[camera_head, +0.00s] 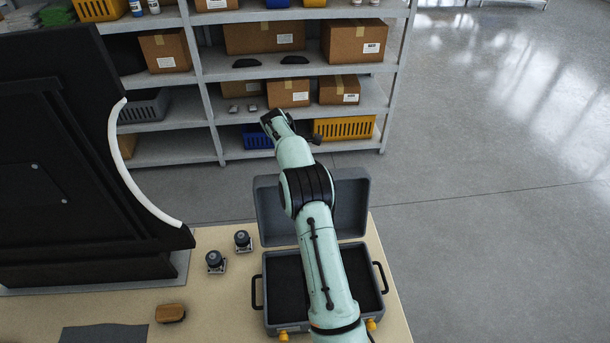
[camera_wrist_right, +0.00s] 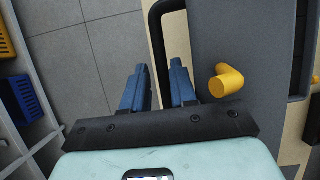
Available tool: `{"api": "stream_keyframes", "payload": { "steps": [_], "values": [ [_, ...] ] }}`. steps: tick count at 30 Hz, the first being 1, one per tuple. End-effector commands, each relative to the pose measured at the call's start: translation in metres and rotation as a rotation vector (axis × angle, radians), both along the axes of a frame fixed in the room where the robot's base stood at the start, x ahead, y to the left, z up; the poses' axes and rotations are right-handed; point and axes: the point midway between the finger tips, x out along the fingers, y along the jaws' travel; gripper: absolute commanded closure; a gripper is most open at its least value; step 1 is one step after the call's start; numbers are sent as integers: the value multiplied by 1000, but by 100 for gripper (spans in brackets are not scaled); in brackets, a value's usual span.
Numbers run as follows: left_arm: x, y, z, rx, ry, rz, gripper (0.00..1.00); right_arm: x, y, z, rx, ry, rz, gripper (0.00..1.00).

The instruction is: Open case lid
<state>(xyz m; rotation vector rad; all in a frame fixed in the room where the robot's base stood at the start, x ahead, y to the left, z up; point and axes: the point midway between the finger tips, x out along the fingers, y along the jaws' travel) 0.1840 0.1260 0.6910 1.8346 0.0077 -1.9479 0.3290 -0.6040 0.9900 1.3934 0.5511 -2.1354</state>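The grey case (camera_head: 259,293) sits on the table with its lid (camera_head: 352,205) raised at the back and its dark interior showing. Black handles (camera_head: 381,278) stick out at its sides, and yellow latches (camera_head: 370,325) show along its front. My right arm crosses over the case and hides its middle. My right gripper (camera_wrist_right: 157,82) is open in the wrist view, its two blue fingers apart. A black handle (camera_wrist_right: 154,45) appears between and beyond them; I cannot tell whether they touch it. A yellow latch (camera_wrist_right: 226,80) on a grey panel is right of the fingers. My left gripper is not in view.
Two small dark-topped parts (camera_head: 215,261) and a brown brush-like block (camera_head: 170,313) lie left of the case on the beige table (camera_head: 215,305). A large black structure (camera_head: 60,160) stands at left. Shelves (camera_head: 205,75) with boxes and bins are behind. Open floor (camera_head: 490,220) lies right.

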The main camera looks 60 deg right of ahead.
Motion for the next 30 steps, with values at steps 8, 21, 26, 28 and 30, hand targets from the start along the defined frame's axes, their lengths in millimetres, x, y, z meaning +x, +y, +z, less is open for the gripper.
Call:
{"api": "stream_keyframes", "payload": {
  "steps": [8,21,26,28,30],
  "values": [
    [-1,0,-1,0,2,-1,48,-3,2,-10,12,12,-6,60],
    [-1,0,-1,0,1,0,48,18,14,51,1,0,-4,60],
    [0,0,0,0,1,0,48,22,17,66,-1,-1,-4,60],
    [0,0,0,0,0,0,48,23,18,70,-1,-2,-4,60],
    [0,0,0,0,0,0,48,23,18,71,0,-1,-3,60]
  ]
}}
